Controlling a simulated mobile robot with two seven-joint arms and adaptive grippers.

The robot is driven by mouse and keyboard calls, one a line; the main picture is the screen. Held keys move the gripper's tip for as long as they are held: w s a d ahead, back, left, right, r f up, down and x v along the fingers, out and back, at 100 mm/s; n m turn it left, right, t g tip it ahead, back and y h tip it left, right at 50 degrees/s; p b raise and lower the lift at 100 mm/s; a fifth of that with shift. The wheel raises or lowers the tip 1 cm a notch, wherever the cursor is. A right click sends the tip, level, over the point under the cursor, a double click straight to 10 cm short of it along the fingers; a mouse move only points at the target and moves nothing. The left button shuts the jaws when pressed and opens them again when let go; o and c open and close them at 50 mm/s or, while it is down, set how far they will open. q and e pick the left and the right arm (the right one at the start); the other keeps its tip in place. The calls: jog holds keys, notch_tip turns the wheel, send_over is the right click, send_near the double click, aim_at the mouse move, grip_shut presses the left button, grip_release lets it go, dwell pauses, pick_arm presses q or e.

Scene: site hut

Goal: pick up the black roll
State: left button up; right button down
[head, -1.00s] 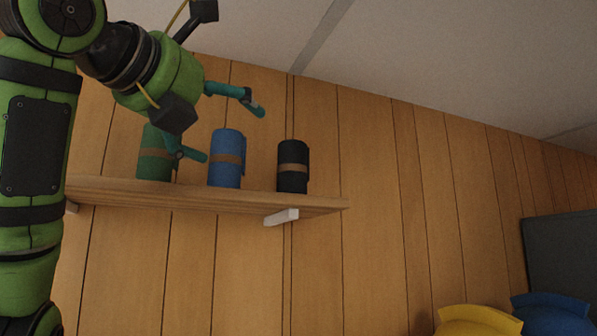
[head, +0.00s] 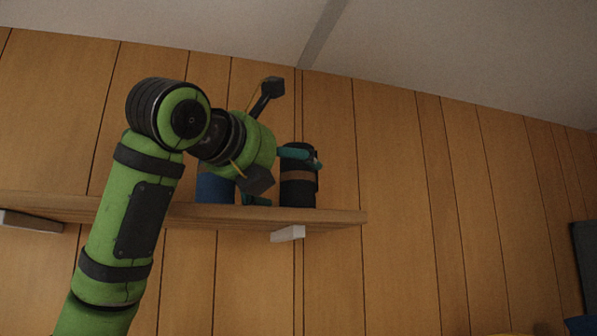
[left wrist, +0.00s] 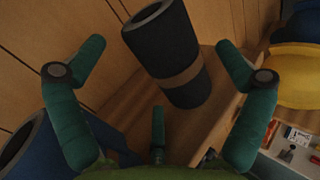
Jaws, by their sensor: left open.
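The black roll (head: 300,170) with a brown band stands upright near the right end of the wooden shelf (head: 335,216). My left gripper (head: 288,180) is open right beside it, partly overlapping it in the head view. In the left wrist view the black roll (left wrist: 165,45) lies ahead between the spread teal fingers, with a third finger (left wrist: 158,130) below; I cannot tell whether any finger touches it. My right gripper is in neither view.
The blue roll (head: 215,188) stands left of the black one, partly behind my arm; it also shows in the left wrist view (left wrist: 35,150). The plank wall (head: 400,200) is close behind the shelf. A yellow object (left wrist: 292,75) is lower right.

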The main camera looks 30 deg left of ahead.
aim_at(283, 169)
pick_arm(q)
jog(key=w, duration=0.1)
jog(key=w+p, duration=0.1)
jog(key=shift+w+a+r, duration=0.15)
jog(key=shift+w+r, duration=0.05)
jog(key=shift+w, duration=0.1)
jog(key=shift+w+f, duration=0.1)
jog(key=shift+w, duration=0.3)
jog(key=shift+w+a, duration=0.1)
jog(key=shift+w, duration=0.05)
jog(key=shift+f, duration=0.1)
jog(key=shift+s, duration=0.2)
jog(key=c, duration=1.2)
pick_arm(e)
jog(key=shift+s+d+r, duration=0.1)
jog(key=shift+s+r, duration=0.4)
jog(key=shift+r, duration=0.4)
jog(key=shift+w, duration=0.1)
